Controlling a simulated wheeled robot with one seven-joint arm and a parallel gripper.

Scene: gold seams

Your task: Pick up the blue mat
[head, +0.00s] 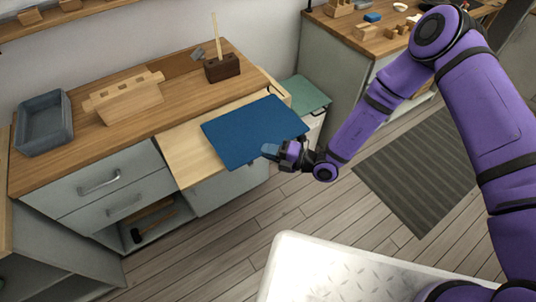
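The blue mat (252,128) is a flat, dark blue rectangle. It is over the pale pull-out board (188,152) of the wooden workbench, and its near edge reaches past the board's front. I cannot tell whether it lies flat on the board or is raised a little. My gripper (271,151) is at the mat's near right edge, with a grey-blue fingertip overlapping the mat in the picture. The other finger is hidden, so I cannot see whether the fingers are closed on the edge.
The workbench (170,110) holds a grey bin (44,125), a wooden rack (124,98) and a dark block with a stick (222,68). A green surface (303,95) is right behind the mat. A striped rug (415,180) lies on the floor. A second bench stands at the back right.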

